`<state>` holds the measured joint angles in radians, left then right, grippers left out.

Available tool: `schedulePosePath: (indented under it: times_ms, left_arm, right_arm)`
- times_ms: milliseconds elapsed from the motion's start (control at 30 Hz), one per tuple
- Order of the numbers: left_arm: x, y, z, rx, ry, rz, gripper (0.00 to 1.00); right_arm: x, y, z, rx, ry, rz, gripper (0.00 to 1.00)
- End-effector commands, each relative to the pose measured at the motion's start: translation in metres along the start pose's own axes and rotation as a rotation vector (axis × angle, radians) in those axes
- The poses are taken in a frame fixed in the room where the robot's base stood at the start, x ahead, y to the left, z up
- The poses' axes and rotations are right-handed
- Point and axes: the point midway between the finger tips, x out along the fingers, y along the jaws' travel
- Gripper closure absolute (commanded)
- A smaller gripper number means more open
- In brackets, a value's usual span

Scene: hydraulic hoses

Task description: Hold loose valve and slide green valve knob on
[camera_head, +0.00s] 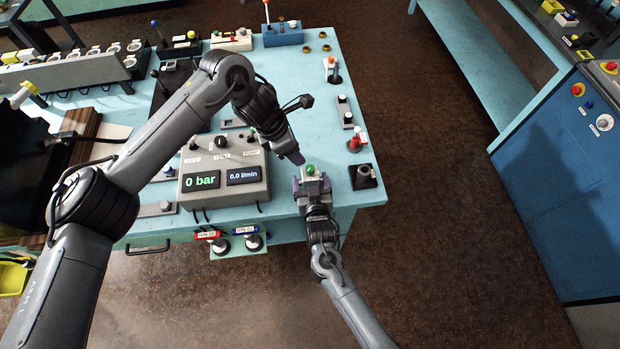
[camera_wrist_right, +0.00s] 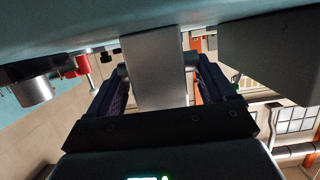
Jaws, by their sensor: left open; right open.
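The grey valve (camera_head: 314,184) is at the table's front right edge, with the green knob (camera_head: 310,170) showing at its top. I cannot tell how far the knob sits on the valve. My right gripper (camera_head: 313,191) is open, with its purple-tipped fingers on either side of the valve. In the right wrist view, the grey valve body (camera_wrist_right: 153,75) stands between the two open fingers; contact is not clear. My left gripper (camera_head: 291,156) is open above the table, a little up and left of the green knob, and its fingers are partly hidden by its own wrist.
A grey pressure box (camera_head: 222,193) with two displays stands left of the valve. A dark block (camera_head: 364,177) and a red-based valve (camera_head: 356,140) stand to the right. Hose couplings (camera_head: 228,241) hang at the front edge. A blue cabinet (camera_head: 560,190) stands far right.

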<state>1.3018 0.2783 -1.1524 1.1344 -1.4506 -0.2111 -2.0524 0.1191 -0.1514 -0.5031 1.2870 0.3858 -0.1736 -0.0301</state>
Motion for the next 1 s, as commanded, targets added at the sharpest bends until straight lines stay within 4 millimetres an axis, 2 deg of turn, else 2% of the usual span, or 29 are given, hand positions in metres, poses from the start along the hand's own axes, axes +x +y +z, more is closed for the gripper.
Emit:
schedulePosePath:
  times_ms: [200,500,567,967,1000]
  left_arm:
    - [0.0000,0.0000,0.0000,0.000,0.000,0.000,0.57]
    - [0.0000,0.0000,0.0000,0.000,0.000,0.000,0.57]
    - [0.0000,0.0000,0.0000,0.000,0.000,0.000,0.57]
    - [0.0000,0.0000,0.0000,0.000,0.000,0.000,0.57]
    - [0.0000,0.0000,0.0000,0.000,0.000,0.000,0.53]
  right_arm:
    - [0.0106,-0.0003,-0.0001,0.000,-0.001,-0.001,0.17]
    - [0.0117,-0.0002,-0.0001,0.000,-0.001,-0.001,0.17]
    - [0.0116,-0.0002,0.0000,0.000,-0.001,-0.001,0.25]
    - [0.0115,-0.0001,0.0000,0.000,-0.001,0.000,0.86]
    - [0.0115,-0.0001,0.0000,0.000,-0.001,0.000,0.87]
